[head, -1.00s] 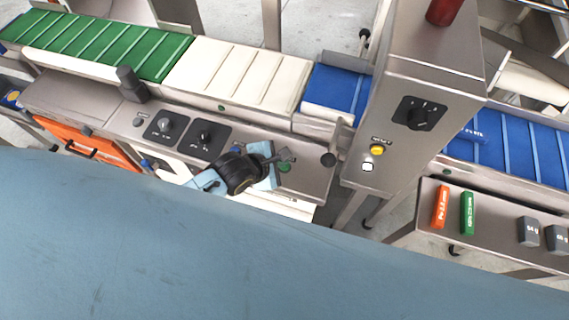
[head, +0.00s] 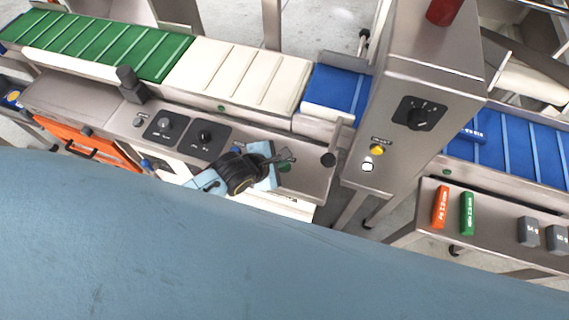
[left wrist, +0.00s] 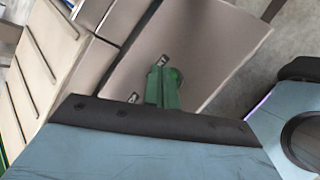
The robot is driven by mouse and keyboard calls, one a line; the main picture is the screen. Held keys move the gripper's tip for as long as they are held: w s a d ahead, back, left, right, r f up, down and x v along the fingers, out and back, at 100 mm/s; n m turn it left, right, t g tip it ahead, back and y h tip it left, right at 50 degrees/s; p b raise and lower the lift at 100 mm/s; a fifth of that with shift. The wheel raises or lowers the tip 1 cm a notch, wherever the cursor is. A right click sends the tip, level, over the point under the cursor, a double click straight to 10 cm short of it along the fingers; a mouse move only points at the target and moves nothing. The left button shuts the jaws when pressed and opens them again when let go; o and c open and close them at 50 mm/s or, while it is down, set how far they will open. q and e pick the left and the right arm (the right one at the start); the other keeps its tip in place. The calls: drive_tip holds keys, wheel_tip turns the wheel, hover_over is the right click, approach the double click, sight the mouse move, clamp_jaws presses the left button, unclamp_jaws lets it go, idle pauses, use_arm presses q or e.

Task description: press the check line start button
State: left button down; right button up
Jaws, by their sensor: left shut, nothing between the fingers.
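A round green button (head: 284,168) sits near the right end of the steel control panel (head: 314,180), partly covered by my left gripper (head: 288,156). My left gripper is shut and empty, with its fingertips right over or beside this button. In the left wrist view the closed fingers (left wrist: 160,84) look green, and a round green part (left wrist: 176,76) shows just behind them. I cannot tell whether the fingertips touch the button. Its label is hidden or too small to read. My right gripper is not in view.
Dark knob plates (head: 205,140) lie left of the gripper. The steel cabinet (head: 435,72) carries a yellow button (head: 376,149) and a white button (head: 368,167). Conveyor belts (head: 240,75) run behind the panel.

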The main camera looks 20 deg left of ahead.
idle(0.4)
use_arm(q)
drive_tip(key=shift+f, duration=0.45)
